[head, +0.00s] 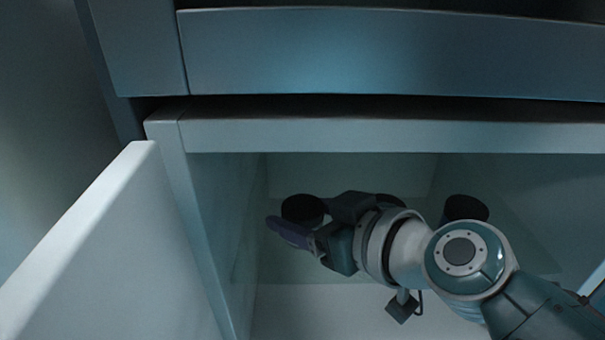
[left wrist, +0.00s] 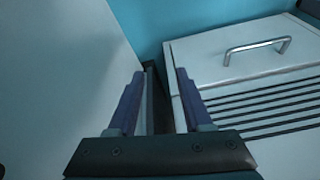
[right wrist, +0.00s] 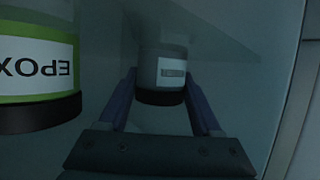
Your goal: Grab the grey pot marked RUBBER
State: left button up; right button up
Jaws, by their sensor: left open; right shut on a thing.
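A grey pot (right wrist: 163,72) with a pale label and a black lid stands between the fingers of my right gripper (right wrist: 160,88). The label print is too small and dark to read. In the head view my right gripper (head: 288,228) is inside the open cabinet, shut on this pot, whose black lid (head: 302,210) shows at the fingers. The pot's body is mostly hidden there. My left gripper (left wrist: 160,76) is open and empty, in the left wrist view only.
A pot with a green-edged EPOXY label (right wrist: 38,68) stands close beside the held one. Another dark-lidded pot (head: 463,208) stands to the right in the cabinet. The open door (head: 90,245) is at left, the cabinet's top edge (head: 400,135) above. A slatted unit with a handle (left wrist: 255,50) is near my left gripper.

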jog(key=c, duration=0.4)
jog(key=shift+r, duration=0.1)
